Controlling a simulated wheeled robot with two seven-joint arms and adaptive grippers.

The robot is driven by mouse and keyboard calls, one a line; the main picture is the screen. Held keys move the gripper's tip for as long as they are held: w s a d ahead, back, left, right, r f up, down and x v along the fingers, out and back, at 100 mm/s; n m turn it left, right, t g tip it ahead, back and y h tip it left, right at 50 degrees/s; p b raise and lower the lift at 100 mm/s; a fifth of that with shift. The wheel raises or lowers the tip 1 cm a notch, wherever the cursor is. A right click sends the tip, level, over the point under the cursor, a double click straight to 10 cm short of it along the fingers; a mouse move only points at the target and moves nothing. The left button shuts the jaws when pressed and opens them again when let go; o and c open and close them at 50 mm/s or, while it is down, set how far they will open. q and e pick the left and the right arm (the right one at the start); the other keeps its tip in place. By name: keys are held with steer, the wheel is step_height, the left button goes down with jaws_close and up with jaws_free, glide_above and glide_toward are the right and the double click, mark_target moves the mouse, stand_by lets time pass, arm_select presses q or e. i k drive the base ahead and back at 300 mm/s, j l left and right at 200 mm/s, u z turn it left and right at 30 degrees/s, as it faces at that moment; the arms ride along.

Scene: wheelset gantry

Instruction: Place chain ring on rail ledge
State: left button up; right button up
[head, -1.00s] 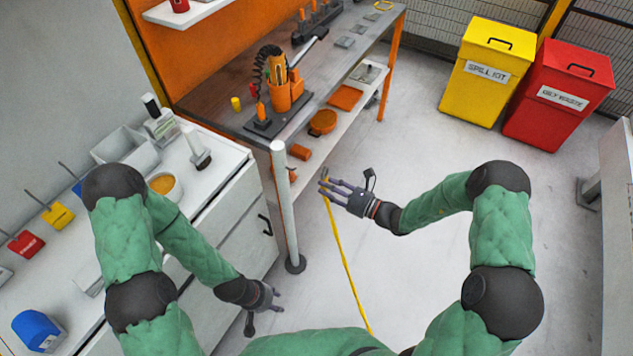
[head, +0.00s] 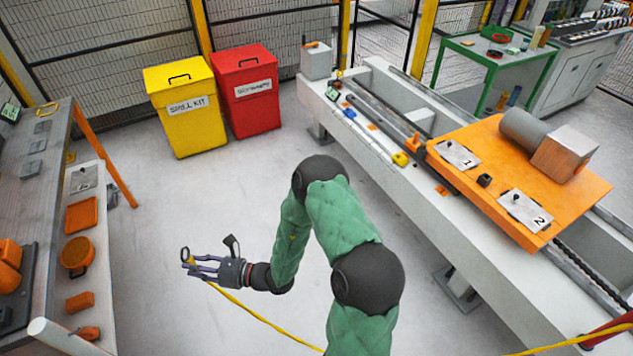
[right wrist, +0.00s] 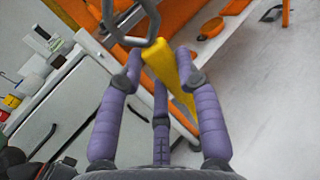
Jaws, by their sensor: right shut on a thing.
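The chain ring, a dark grey ring (head: 185,254), shows at the fingertips of my right gripper (head: 199,266). A yellow chain or strap (head: 244,307) runs from it along the floor side toward the lower right. In the right wrist view the grey ring (right wrist: 131,22) and a yellow piece (right wrist: 163,64) are at the purple fingers (right wrist: 160,75), which are closed around the yellow piece. The long pale rail bed (head: 395,190), with its front ledge, stands to the right, well apart from the gripper. My left gripper is out of view.
An orange plate (head: 480,180) with numbered cards lies across the rail bed. A yellow bin (head: 186,115) and a red bin (head: 247,95) stand at the back. A workbench (head: 45,165) is at the left, with a pale post (head: 65,338) near its front. The floor between is clear.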

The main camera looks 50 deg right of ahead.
mark_target(557, 307)
steer(key=l+z, duration=0.1)
steer(key=z, duration=1.75)
steer(key=i+l+z, duration=0.1)
steer(key=z, duration=0.35)
steer(key=i+z, duration=0.15)
steer(key=z, duration=0.35)
steer(key=i+l+z, duration=0.1)
steer(key=z, duration=0.35)
steer(key=i+z, duration=0.15)
steer(key=z, duration=0.3)
